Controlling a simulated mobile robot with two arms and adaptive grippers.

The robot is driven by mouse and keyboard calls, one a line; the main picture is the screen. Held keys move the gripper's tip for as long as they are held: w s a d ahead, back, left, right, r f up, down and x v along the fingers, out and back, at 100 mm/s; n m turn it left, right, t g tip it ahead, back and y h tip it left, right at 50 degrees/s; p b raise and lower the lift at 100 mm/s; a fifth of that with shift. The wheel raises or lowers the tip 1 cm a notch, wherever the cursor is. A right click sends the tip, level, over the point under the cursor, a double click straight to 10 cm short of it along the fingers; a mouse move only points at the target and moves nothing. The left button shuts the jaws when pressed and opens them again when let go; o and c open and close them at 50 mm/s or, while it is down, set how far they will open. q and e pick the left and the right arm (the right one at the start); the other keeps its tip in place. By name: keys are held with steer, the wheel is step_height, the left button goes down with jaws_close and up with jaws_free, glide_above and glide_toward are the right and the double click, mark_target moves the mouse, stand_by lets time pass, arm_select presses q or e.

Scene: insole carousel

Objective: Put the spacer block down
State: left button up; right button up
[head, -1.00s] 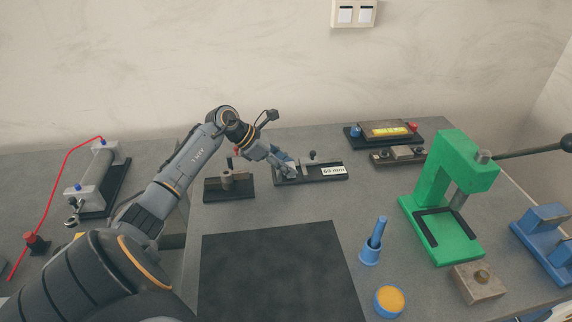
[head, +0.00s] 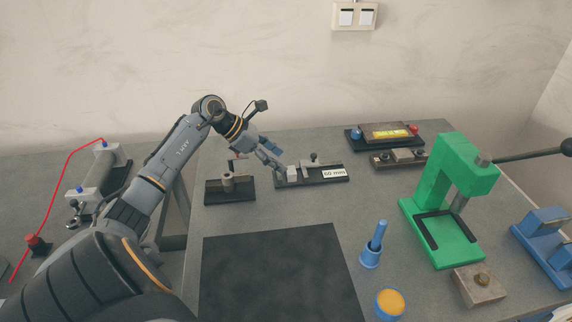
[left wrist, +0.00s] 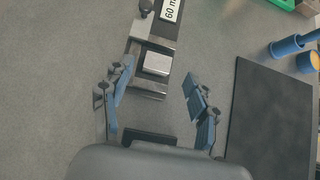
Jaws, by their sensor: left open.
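The spacer block, a small pale grey block (head: 292,172), sits on the left part of the dark fixture labelled "60 mm" (head: 312,181). In the left wrist view the block (left wrist: 157,63) rests on the fixture's metal top, ahead of the fingers. My left gripper (head: 272,157) is open and empty, just left of the block and apart from it. In the left wrist view its blue fingers (left wrist: 155,84) are spread wide with a clear gap between them. My right gripper is in neither view.
A dark stand with a metal post (head: 228,184) is left of the fixture. A black mat (head: 280,270) lies in front. A green press (head: 450,195), a blue holder (head: 371,255) and an orange-topped cup (head: 389,302) stand to the right. Dark fixtures (head: 398,158) sit at the back right.

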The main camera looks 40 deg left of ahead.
arm_select(q)
steer(key=b+v, duration=0.1)
steer(key=v, duration=0.7)
steer(key=shift+d, duration=0.1)
stand_by(0.4)
